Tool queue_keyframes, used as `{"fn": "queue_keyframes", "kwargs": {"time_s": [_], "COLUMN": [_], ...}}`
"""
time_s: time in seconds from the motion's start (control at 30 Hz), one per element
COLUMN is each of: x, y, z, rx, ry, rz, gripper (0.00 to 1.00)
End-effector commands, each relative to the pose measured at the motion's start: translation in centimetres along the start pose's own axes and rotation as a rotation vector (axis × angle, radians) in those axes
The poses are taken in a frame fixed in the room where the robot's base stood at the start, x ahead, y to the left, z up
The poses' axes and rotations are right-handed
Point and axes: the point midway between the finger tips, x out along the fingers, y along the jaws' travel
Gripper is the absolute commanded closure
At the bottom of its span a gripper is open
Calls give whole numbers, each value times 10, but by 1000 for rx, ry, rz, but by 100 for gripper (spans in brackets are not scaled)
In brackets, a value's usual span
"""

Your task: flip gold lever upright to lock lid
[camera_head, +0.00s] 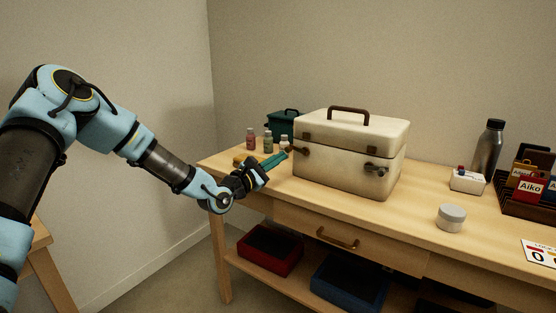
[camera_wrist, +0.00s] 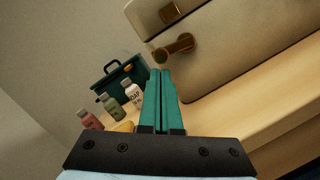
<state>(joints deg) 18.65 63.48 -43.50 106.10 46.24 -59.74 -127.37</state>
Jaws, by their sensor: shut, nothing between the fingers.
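The cream case (camera_head: 345,175) stands on the table with its lid (camera_head: 352,126) down. A bronze-gold lever (camera_head: 297,149) sits at the left end of its front, lying roughly sideways. The same lever shows in the wrist view (camera_wrist: 175,48), just beyond my fingertips, with a small square catch (camera_wrist: 170,13) above it. A second similar lever (camera_head: 375,168) is at the right of the front, also sideways. My gripper (camera_head: 283,155) is shut and empty; its teal fingers (camera_wrist: 161,74) point at the left lever's free end. I cannot tell whether they touch it.
Small bottles (camera_head: 250,139) and a green box (camera_head: 283,125) stand left of the case. A white jar (camera_head: 451,217), a steel bottle (camera_head: 487,148) and a dark rack (camera_head: 520,206) are to the right. The table (camera_head: 320,204) is clear directly in front of the case.

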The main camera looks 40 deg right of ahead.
Motion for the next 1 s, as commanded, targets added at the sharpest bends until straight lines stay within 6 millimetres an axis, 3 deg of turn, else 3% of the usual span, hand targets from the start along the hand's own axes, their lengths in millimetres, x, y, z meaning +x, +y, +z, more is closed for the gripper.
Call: {"fn": "queue_keyframes", "kwargs": {"time_s": [1.0], "x": [2], "y": [10], "z": [8], "rx": [196], "ry": [0], "rz": [-39], "gripper": [100]}}
